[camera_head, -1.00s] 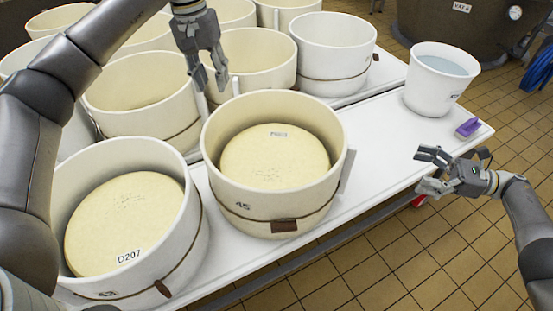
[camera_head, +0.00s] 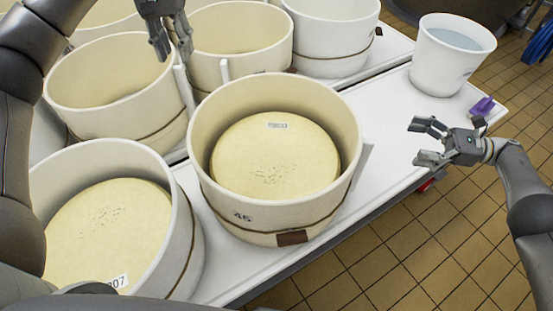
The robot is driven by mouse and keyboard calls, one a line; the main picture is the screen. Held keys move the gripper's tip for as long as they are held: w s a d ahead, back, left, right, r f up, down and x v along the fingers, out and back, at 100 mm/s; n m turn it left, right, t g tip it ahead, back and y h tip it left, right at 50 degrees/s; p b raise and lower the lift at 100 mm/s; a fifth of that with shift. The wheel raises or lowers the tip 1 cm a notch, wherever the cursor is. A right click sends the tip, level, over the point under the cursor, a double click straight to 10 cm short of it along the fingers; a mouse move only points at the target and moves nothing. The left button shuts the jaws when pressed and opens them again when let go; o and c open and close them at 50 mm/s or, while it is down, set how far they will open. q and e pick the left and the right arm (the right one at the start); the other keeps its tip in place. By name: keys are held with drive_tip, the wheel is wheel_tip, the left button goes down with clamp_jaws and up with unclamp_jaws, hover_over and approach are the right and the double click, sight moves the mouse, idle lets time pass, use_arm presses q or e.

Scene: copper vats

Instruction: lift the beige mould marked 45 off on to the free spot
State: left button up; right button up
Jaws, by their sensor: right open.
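The beige mould marked 45 (camera_head: 275,225) stands upright on the white table, with a brown band round its lower wall. A round pale cheese (camera_head: 275,158) with a small label lies inside it. My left gripper (camera_head: 173,55) is beyond and left of this mould, over the moulds behind, its fingers apart and empty. My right gripper (camera_head: 420,142) is open and empty, right of the mould and by the table's right edge. A bare stretch of white table (camera_head: 391,125) lies between the mould and the white bucket.
Another mould with a cheese labelled D207 (camera_head: 190,265) stands close at the left. Several moulds (camera_head: 120,85) crowd the back. The white bucket (camera_head: 440,65) of liquid and a purple object (camera_head: 483,105) sit at the table's far right. Tiled floor (camera_head: 420,250) lies beyond the edge.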

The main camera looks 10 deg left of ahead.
use_arm(q)
drive_tip(key=b, duration=1.5)
approach(200, 130)
drive_tip(key=shift+w+a+f, duration=0.35)
drive_tip(key=shift+w+f, duration=0.1)
drive_tip(key=shift+w, duration=0.2)
use_arm(e)
wheel_tip(200, 130, down, 16)
drive_tip(key=shift+w, duration=0.2)
drive_tip(key=shift+a, duration=0.1)
use_arm(q)
drive_tip(key=shift+f, duration=0.1)
use_arm(e)
drive_tip(key=shift+a+f, duration=0.1)
drive_tip(key=shift+a, duration=0.05)
use_arm(q)
drive_tip(key=shift+f, duration=5.3)
use_arm(e)
drive_tip(key=a, duration=1)
drive_tip(key=shift+a, duration=0.3)
use_arm(q)
drive_tip(key=shift+c, duration=0.4)
use_arm(e)
drive_tip(key=shift+s, duration=0.1)
drive_tip(key=shift+c, duration=0.4)
